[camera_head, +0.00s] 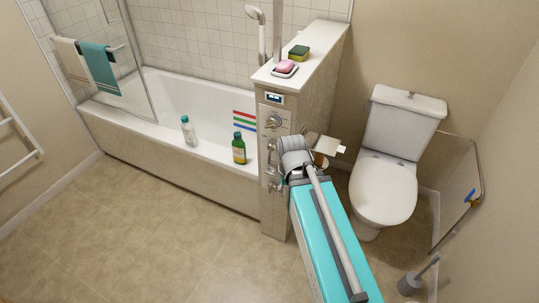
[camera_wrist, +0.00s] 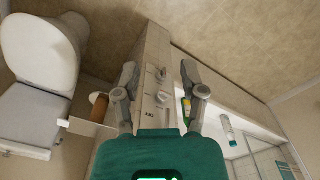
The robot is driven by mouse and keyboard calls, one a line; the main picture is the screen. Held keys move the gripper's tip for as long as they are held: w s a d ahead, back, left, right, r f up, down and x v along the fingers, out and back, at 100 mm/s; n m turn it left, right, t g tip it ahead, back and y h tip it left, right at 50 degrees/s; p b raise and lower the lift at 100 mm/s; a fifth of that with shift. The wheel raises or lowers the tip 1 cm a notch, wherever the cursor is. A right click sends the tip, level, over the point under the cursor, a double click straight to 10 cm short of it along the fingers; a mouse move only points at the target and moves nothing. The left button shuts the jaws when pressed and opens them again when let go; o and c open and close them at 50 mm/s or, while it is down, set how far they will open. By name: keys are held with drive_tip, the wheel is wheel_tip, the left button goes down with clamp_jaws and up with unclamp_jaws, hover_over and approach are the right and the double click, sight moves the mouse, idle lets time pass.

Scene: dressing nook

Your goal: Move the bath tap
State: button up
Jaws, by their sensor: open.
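The end face of the tiled partition beside the bath carries a round metal knob (camera_head: 273,121) and other metal fittings below it, partly hidden by my arm in the head view. In the wrist view a round knob (camera_wrist: 165,101) and a smaller metal fitting (camera_wrist: 162,74) show on that face. I cannot tell for sure which of these is the bath tap. My gripper (camera_wrist: 159,68) is open and empty. Its two fingers stand apart, one on each side of the fittings in the picture. No contact is visible.
A small display (camera_head: 275,98) sits above the knob. A toilet roll (camera_wrist: 100,99) is close beside one finger. A green bottle (camera_head: 239,149) and white bottle (camera_head: 188,131) stand on the bath rim. The toilet (camera_head: 384,190) is on the right. The floor at left is clear.

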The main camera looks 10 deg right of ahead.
drive_tip(key=w+f+m+h+b, duration=0.3)
drive_tip(key=w+f+h+b, duration=0.1)
drive_tip(key=w+f+b, duration=0.3)
drive_tip(key=m+t+h+b, duration=0.6)
drive_tip(key=m+h+b, duration=0.55)
drive_tip(key=b, duration=1.35)
approach(269, 157)
drive_tip(key=shift+n+h, duration=0.55)
drive_tip(key=shift+h, duration=0.2)
drive_tip(key=a+f, duration=0.1)
drive_tip(key=a, duration=0.1)
drive_tip(key=a+f, duration=0.1)
drive_tip(key=shift+s+a+f, duration=0.2)
drive_tip(key=shift+s+f, duration=0.1)
drive_tip(key=shift+f, duration=0.05)
drive_tip(key=shift+d, duration=0.15)
drive_tip(key=shift+x, duration=6.75)
drive_tip(key=shift+w, duration=0.15)
clamp_jaws()
